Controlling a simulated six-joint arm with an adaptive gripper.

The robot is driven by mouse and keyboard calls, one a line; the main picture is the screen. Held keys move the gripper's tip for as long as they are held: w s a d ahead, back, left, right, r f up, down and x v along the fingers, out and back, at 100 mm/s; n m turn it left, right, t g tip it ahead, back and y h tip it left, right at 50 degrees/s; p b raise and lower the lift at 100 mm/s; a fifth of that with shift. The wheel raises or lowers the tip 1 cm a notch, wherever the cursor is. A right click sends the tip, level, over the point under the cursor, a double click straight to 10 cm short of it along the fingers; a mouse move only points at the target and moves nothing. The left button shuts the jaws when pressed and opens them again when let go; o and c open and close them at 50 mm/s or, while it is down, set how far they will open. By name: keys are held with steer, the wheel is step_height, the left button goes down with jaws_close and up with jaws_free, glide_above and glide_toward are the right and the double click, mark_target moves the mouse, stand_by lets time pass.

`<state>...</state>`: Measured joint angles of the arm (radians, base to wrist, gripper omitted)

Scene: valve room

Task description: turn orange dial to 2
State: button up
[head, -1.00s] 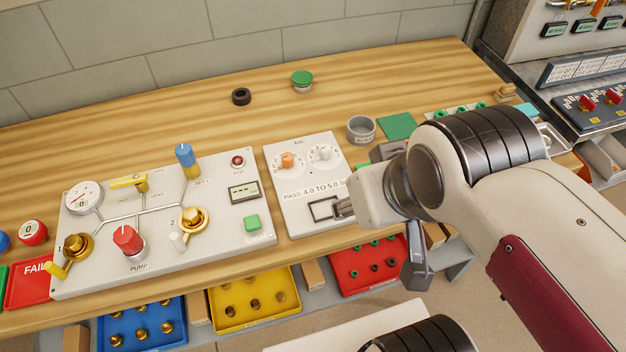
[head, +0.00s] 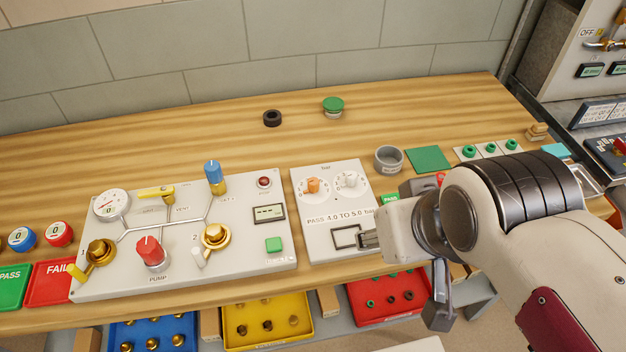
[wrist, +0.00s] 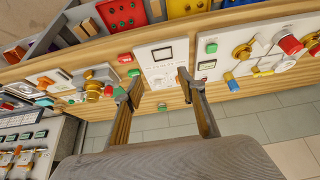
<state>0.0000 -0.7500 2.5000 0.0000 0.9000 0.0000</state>
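The orange dial (head: 313,185) sits on the left of a white panel (head: 300,215) in the head view, inside a ring of small marks too small to read. A white dial (head: 349,180) is to its right. My gripper (head: 368,239) is in front of the dials, by the panel's lower right and a dark square frame (head: 346,237). In the wrist view my gripper (wrist: 156,88) has its two fingers wide apart with nothing between them; the white panel (wrist: 154,54) shows beyond them. I cannot make out the orange dial clearly in that view.
Left is a larger panel (head: 130,275) with a gauge, valves and a red pump knob (head: 150,252). A grey cup (head: 389,160) and green square (head: 429,159) lie right of the dials. The wooden bench (head: 220,130) is mostly clear behind the panels.

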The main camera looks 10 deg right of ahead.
steer(key=shift+c, duration=0.3)
steer(key=w+f+n+g+y, duration=0.1)
steer(key=w+f+n, duration=0.1)
steer(key=w+f, duration=0.2)
steer(key=w+f+n+g+y, duration=0.1)
steer(key=w+f+n+g, duration=0.1)
steer(key=w, duration=0.9)
steer(key=w+f+n+g+y, duration=0.1)
steer(key=w+f+n, duration=0.2)
steer(key=w+f, duration=0.2)
steer(key=shift+w+a+f+y, duration=0.15)
steer(key=shift+w+a, duration=0.05)
steer(key=shift+w, duration=0.5)
steer(key=shift+w+a+f+y, duration=0.15)
steer(key=shift+w+a, duration=0.05)
steer(key=shift+w, duration=0.45)
steer(key=shift+w+a+r+n, duration=0.15)
steer(key=shift+w+r+n, duration=0.25)
steer(key=shift+n, duration=0.45)
steer(key=shift+w+a+r+n, duration=0.2)
steer(key=shift+w+n, duration=0.35)
steer(key=shift+n, duration=0.25)
steer(key=shift+w+a+r+n, duration=0.2)
steer(key=shift+w+n, duration=0.3)
steer(key=shift+n, duration=0.35)
